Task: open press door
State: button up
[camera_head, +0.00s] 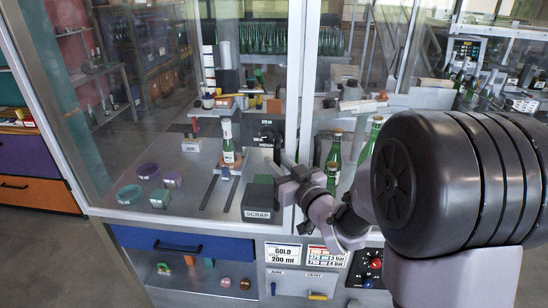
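The press is a cabinet with a large glass door (150,120) in a silver frame, and a silver upright (299,90) stands at the right of this pane. The door looks shut, though its edges are partly hidden. My gripper (283,170) is in front of this upright, close to the glass. My arm hides the lower right of the press, and the fingers are too small and dark to read as open or shut.
Behind the glass are a green bottle (228,142), a scrap box (258,207) and several coloured rings. Open floor (45,255) lies left.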

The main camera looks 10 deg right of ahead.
jog(key=shift+w+a, duration=0.1)
jog(key=shift+w, duration=0.2)
grip_shut()
dwell(1.3)
